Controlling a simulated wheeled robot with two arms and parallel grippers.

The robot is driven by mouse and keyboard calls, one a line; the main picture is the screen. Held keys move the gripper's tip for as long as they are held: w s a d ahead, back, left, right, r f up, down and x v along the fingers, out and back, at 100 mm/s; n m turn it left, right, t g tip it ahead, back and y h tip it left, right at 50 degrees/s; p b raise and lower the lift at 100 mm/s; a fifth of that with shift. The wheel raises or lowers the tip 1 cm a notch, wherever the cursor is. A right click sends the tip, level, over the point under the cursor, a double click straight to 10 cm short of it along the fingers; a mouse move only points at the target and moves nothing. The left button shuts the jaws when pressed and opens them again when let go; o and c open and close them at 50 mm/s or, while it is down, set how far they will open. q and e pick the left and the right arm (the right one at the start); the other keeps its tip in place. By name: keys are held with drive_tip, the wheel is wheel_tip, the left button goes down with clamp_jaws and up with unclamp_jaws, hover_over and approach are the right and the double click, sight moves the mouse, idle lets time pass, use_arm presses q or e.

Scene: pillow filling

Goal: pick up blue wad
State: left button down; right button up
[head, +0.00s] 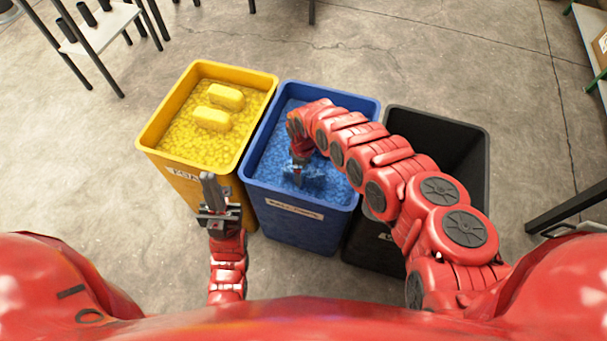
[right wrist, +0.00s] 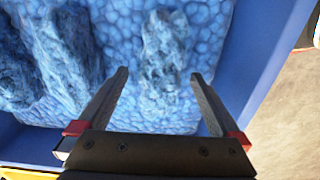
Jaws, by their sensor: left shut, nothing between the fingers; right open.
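The blue bin (head: 300,228) stands in the middle of three bins and holds blue filling. In the right wrist view a blue wad (right wrist: 165,62) lies on the filling, ahead of and between the fingers. Two more blue wads lie to its left, one nearer (right wrist: 66,60) and one at the picture's left edge (right wrist: 17,70). My right gripper (right wrist: 162,85) is open, pointing down into the blue bin; it also shows in the head view (head: 298,176). My left gripper (head: 208,182) is shut and empty, in front of the yellow bin.
The yellow bin (head: 180,172) on the left holds yellow filling and two yellow wads (head: 226,96). The black bin (head: 440,128) on the right looks empty where visible; my right arm crosses over it. The bins stand close together. Shelving (head: 95,40) stands at the upper left.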

drive_tip(key=shift+s+f, duration=0.1)
drive_tip(key=shift+f, duration=0.3)
drive_tip(key=c, duration=1.4)
drive_tip(key=shift+r, duration=0.2)
